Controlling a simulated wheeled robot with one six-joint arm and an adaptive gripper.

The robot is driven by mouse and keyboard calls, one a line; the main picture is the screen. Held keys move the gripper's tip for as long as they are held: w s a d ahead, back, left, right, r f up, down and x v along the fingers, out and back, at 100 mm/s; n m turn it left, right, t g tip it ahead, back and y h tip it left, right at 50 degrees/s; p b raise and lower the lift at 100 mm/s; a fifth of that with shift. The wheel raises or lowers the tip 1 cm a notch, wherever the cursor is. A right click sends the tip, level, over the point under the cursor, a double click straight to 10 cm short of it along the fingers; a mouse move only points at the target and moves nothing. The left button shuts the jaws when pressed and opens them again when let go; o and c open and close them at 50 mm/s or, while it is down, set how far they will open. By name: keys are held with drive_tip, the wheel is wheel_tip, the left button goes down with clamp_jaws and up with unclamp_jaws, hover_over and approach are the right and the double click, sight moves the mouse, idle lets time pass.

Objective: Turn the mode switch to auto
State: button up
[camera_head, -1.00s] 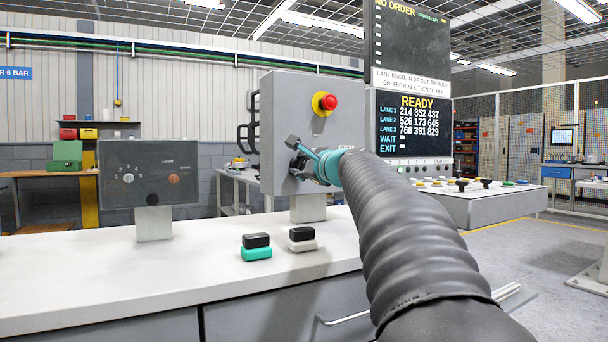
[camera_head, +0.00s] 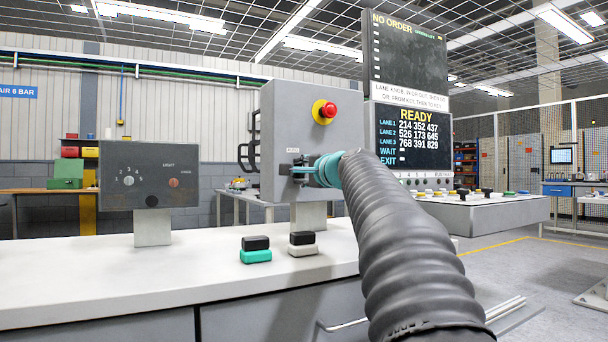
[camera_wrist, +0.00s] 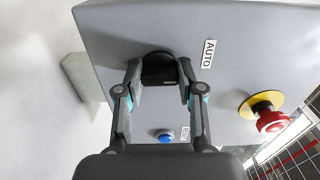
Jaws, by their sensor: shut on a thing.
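The mode switch is a black knob (camera_wrist: 158,68) on the face of a grey control box, seen in the wrist view. My gripper (camera_wrist: 158,76) has a finger on each side of the knob and is shut on it. A white AUTO label (camera_wrist: 208,54) lies to the right of the knob; its text runs sideways. I cannot make out a pointer on the knob. In the head view my gripper (camera_head: 299,170) is at the face of the grey control box (camera_head: 287,112), and its fingers lie about level. The knob is hidden there.
A red emergency stop (camera_head: 327,111) on a yellow ring sits above my gripper. A blue button (camera_wrist: 165,137) shows between my fingers in the wrist view. A smaller grey panel (camera_head: 149,174) stands left. Teal-black (camera_head: 256,250) and white-black (camera_head: 302,244) blocks sit on the white counter (camera_head: 80,285).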

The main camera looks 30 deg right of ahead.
drive_tip(key=shift+r, duration=0.3)
drive_tip(key=o, duration=0.9)
drive_tip(key=shift+c, duration=0.2)
drive_tip(key=shift+o, duration=1.4)
drive_tip(key=shift+w+f, duration=0.15)
drive_tip(key=shift+f, duration=0.05)
drive_tip(key=s, duration=1.2)
drive_tip(key=shift+d, duration=0.25)
drive_tip(key=shift+s, duration=0.1)
